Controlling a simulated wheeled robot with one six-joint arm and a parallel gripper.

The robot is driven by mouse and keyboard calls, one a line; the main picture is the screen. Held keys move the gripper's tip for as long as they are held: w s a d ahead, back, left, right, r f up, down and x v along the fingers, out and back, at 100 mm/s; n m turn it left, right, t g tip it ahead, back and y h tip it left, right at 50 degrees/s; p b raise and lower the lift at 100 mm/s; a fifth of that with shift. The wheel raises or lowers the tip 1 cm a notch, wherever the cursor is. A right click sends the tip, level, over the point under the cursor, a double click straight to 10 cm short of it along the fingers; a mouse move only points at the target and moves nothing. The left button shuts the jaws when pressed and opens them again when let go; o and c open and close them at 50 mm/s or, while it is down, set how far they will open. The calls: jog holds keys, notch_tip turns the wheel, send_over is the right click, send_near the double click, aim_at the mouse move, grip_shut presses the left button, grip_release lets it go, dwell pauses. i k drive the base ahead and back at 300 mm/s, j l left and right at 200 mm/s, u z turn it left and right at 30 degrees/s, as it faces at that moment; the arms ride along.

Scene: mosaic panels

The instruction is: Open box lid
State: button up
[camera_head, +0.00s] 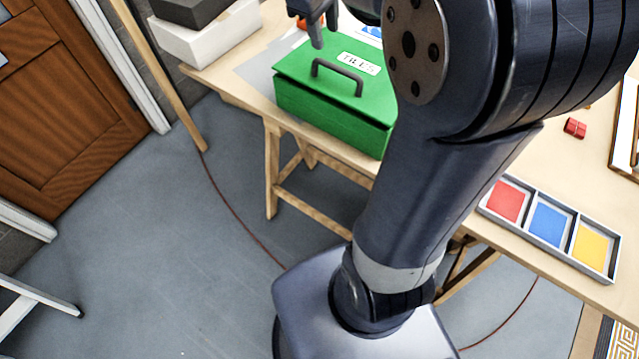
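A green box (315,112) with a "TILES" label stands on the wooden table, and its green lid (300,70) looks shut. A dark grey handle (338,76) arches over the lid. My gripper (320,32) shows only in part at the top edge of the picture, over the far side of the lid. Its dark fingers point down, apart from the handle as seen here. My arm hides the right end of the box. I cannot tell how far the fingers are apart or whether they touch the lid.
A tray (486,210) with red, blue and yellow squares lies on the right of the table (245,92). A small red block (575,128) lies behind it. A white box (215,38) with a dark one on top stands at the top left.

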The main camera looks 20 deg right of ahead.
aim_at(355, 60)
jog(key=k+j+z, duration=0.3)
jog(key=k+j, duration=0.15)
jog(key=j, duration=0.15)
jog(key=k+j+z, duration=0.3)
jog(key=k+j, duration=0.15)
jog(key=i+l+z, duration=0.1)
jog(key=i+l, duration=0.2)
